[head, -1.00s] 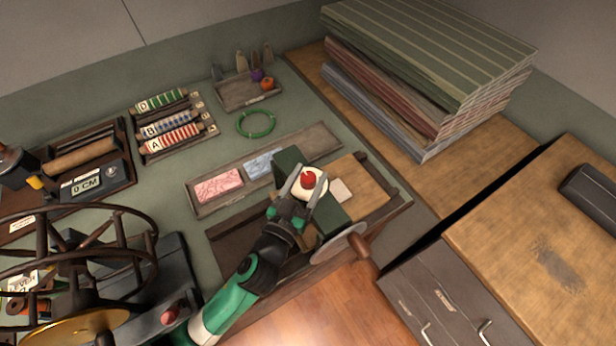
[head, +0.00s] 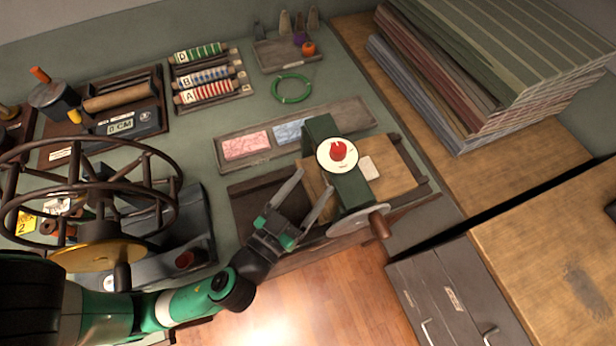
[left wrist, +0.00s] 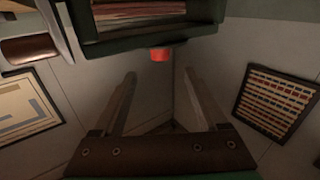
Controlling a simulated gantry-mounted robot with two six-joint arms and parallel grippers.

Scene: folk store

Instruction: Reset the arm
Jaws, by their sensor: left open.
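My left gripper (head: 309,196) is open and empty in the head view, in front and to the left of a dark green press-like device. Its two fingers also show apart in the left wrist view (left wrist: 158,85), with nothing between them. The device (head: 350,188) has a white round dial (head: 324,155) with a red knob (head: 339,150) on top. My fingertips are apart from the dial. My right gripper is in neither view.
A crank wheel (head: 358,221) with a wooden handle (head: 380,224) juts from the device's front. A large spoked wheel (head: 160,187) stands at the left. Stacked striped cloth (head: 500,60) is at the back right. The wooden floor (head: 300,310) in front is clear.

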